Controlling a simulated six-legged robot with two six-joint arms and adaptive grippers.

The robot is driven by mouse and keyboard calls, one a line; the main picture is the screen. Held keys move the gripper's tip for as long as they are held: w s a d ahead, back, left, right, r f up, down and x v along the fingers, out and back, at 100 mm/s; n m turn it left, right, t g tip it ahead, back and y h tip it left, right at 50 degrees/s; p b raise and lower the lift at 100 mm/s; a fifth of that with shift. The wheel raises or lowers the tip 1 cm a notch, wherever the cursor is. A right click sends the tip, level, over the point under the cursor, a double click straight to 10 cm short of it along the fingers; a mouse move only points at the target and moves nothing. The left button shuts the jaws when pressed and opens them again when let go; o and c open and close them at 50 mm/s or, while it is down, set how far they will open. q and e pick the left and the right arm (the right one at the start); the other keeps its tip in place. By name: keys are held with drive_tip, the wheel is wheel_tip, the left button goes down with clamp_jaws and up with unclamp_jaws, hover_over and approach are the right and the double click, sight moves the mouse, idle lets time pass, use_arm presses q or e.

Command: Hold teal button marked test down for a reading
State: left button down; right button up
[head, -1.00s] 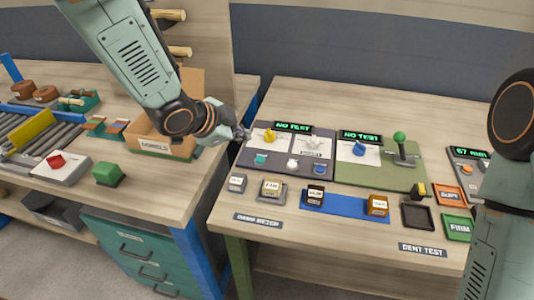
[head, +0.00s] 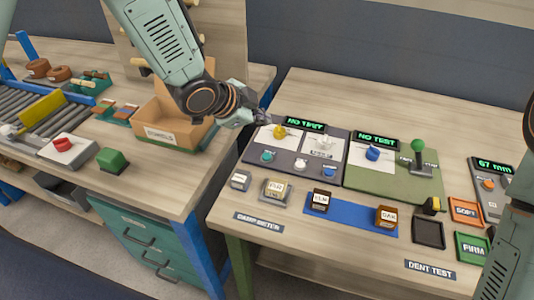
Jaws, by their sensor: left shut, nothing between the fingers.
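The teal button (head: 267,156) sits at the front left of the dark damp meter panel (head: 253,154), left of a white button (head: 300,164) and a blue button (head: 329,172). Any marking on it is too small to read. The meter's display (head: 305,124) glows green and seems to read NO TEST. My left gripper (head: 267,121) is shut and empty, above the back left of the panel near a yellow knob (head: 280,131), apart from the teal button. My right gripper is out of view; only part of its arm shows at the right edge.
Right of the meter stands the green dent test panel (head: 390,185) with a green-knobbed lever (head: 418,147). Wood blocks marked ELM (head: 320,201) and OAK (head: 386,216) sit on a blue strip in front. A cardboard carton (head: 170,118) stands on the left bench.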

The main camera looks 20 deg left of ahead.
use_arm(q)
drive_tip(key=b, duration=0.6)
hover_over(264, 157)
wheel_tip(264, 157, down, 6)
drive_tip(key=shift+d+f, duration=0.15)
drive_tip(key=shift+f, duration=0.05)
drive_tip(key=shift+s+f+b, duration=0.25)
drive_tip(key=shift+f+b, duration=0.5)
drive_tip(key=shift+b, duration=0.05)
drive_tip(key=shift+f+b, duration=0.3)
drive_tip(key=shift+f, duration=0.2)
drive_tip(key=shift+w+f, duration=0.2)
drive_tip(key=shift+w, duration=0.05)
drive_tip(key=shift+s+r, duration=0.2)
drive_tip(key=shift+s, duration=0.05)
drive_tip(key=shift+w, duration=0.25)
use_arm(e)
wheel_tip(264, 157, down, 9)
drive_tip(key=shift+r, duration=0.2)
